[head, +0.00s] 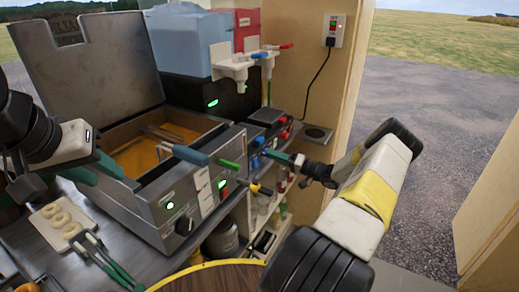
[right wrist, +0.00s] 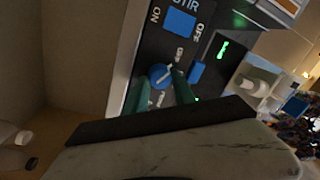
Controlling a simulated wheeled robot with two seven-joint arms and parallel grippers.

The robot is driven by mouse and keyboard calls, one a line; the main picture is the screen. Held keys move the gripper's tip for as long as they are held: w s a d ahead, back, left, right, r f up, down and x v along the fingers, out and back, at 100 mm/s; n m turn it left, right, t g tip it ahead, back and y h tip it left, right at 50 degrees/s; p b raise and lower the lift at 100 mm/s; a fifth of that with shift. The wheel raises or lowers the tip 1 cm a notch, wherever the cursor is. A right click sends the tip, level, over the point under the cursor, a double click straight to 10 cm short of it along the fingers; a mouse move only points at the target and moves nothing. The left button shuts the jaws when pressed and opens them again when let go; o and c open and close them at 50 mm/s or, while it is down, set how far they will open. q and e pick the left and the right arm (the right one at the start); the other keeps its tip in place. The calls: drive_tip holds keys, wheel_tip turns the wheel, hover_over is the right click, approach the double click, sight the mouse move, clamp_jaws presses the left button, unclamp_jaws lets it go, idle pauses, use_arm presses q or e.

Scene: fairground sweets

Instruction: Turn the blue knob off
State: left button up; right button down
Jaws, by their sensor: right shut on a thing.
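The blue knob (right wrist: 158,73) sits on a dark control panel in the right wrist view, with a pale pointer line towards the upper right. My right gripper (right wrist: 161,86) has its green fingers on either side of the knob and is shut on it. In the head view my right gripper (head: 270,154) reaches in from the right to the panel beside the fryer, and its fingers largely hide the knob there. My left gripper (head: 98,172) is at the fryer's left front, empty, its green fingers apart.
The panel has a blue square switch (right wrist: 180,22) beside "STIR" and a green lit display (right wrist: 222,49). In the head view the fryer (head: 170,200) has a blue-handled basket (head: 190,155). A doughnut tray (head: 62,222) and green-handled tongs (head: 108,265) lie at the left front.

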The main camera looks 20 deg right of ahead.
idle(0.5)
drive_tip(key=c, duration=1)
unclamp_jaws()
drive_tip(key=shift+c, duration=0.2)
drive_tip(key=v, duration=0.7)
drive_tip(key=shift+s+d, duration=0.3)
drive_tip(key=shift+s+d, duration=0.1)
